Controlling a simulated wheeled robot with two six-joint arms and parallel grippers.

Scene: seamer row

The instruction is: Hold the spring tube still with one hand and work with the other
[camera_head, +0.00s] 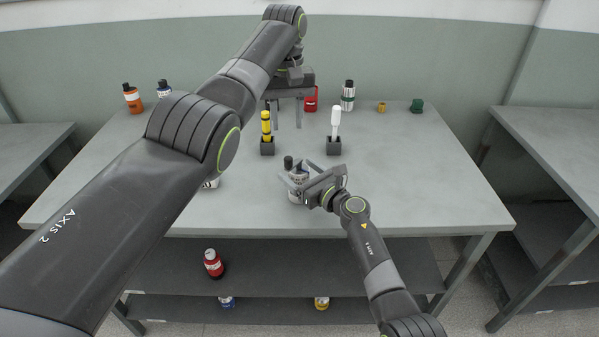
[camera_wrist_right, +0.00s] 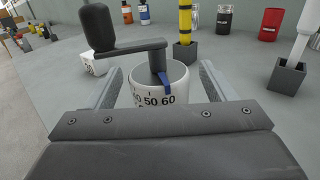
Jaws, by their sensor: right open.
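A white cylinder (camera_wrist_right: 150,96) with printed numbers, a blue pointer and a dark crank with a knob (camera_wrist_right: 100,27) stands between the fingers of my open right gripper (camera_wrist_right: 160,88). I cannot tell whether either finger touches it. In the head view this cylinder (camera_head: 297,191) is near the table's front edge, partly hidden by the right gripper (camera_head: 304,184). A yellow tube (camera_head: 266,124) with black bands stands upright in a dark block; a white tube (camera_head: 336,121) stands in another. I cannot tell which is the spring tube. My left gripper (camera_head: 288,114) is open behind and right of the yellow tube.
My left arm hides much of the left table. The table's right side (camera_head: 430,180) is clear.

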